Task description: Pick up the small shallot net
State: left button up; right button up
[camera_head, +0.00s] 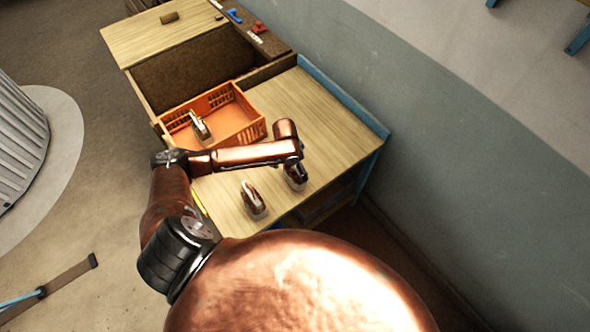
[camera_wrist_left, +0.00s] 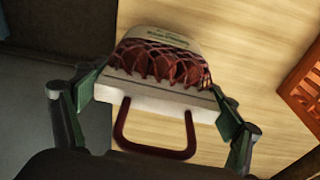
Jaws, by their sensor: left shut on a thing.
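A small shallot net (camera_wrist_left: 165,62) with dark red bulbs, a pale label band and a dark red loop handle fills the middle of the left wrist view. My left gripper (camera_wrist_left: 158,98) is shut on it, with a green-edged finger at each side of the pale band. In the head view the held net (camera_head: 295,181) shows under the end of my left arm, at the right of the bench top. My left gripper's fingers are mostly hidden there. I cannot tell whether the net touches the wood. My right gripper is out of view.
A similar net (camera_head: 253,200) stands on the bench top (camera_head: 315,110), left of the held one. An orange crate (camera_head: 244,134) behind my forearm holds another pack (camera_head: 199,127). A blue strip (camera_head: 345,97) edges the bench's right side, near the wall. The bench's back right is clear.

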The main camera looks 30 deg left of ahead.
pick_arm(q)
jog(key=s+a+r, duration=0.1)
jog(key=s+r, duration=1)
jog(key=s, duration=0.3)
jog(key=shift+a+r+b, duration=0.3)
jog(key=shift+r+b, duration=0.05)
jog(key=shift+b, duration=0.1)
jog(key=shift+w+r, duration=0.1)
